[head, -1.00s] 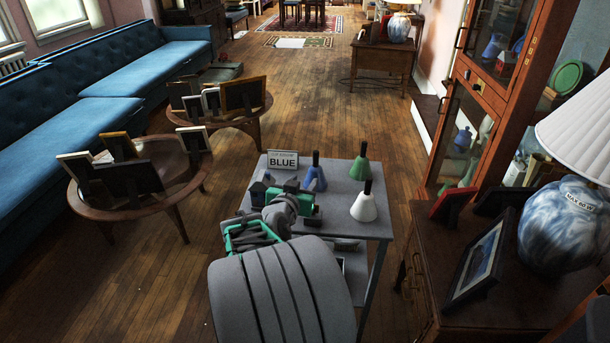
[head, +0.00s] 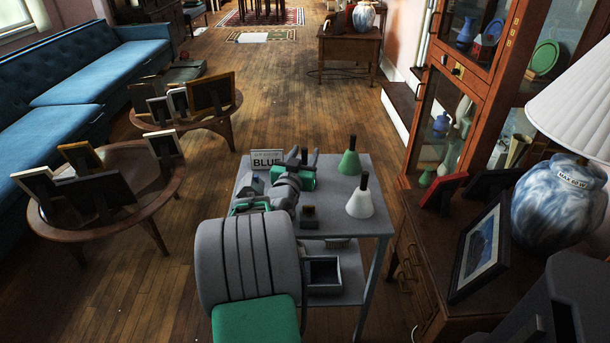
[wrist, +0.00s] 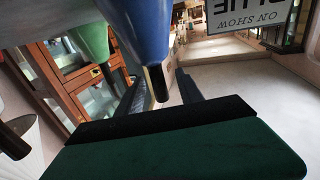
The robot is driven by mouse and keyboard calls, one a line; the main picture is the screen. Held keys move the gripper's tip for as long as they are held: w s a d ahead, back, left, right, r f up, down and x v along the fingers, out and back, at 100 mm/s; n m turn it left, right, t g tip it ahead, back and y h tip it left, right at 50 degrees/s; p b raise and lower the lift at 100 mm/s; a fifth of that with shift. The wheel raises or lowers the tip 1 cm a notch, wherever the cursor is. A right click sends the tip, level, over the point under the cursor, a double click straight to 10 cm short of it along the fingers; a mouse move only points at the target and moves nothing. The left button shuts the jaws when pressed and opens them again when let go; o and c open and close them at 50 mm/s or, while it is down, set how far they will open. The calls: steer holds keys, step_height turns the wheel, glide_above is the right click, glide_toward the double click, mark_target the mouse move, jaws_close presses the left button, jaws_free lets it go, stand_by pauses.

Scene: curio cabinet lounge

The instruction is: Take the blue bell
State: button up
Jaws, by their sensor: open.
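The blue bell (wrist: 148,35) hangs upside down in the tilted wrist view, its black handle (wrist: 157,84) showing between my two dark fingers. My gripper (wrist: 160,92) is open, a finger on each side of the handle in the picture; I see no clear contact. In the head view my gripper (head: 304,160) is over the grey cart (head: 346,222) and hides most of the bell. A green bell (head: 349,163) and a white bell (head: 360,203) stand upright on the cart to the right. A sign reading "ON SHOW BLUE" (head: 268,162) stands behind, to the left.
A small dark block (head: 309,213) sits near the cart's front. A dark cabinet with picture frames (head: 480,248) and a lamp (head: 553,208) is at the right. Round tables with frames (head: 110,218) stand left. The wooden floor between is open.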

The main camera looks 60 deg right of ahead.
jaws_close()
stand_by(0.4)
stand_by(1.0)
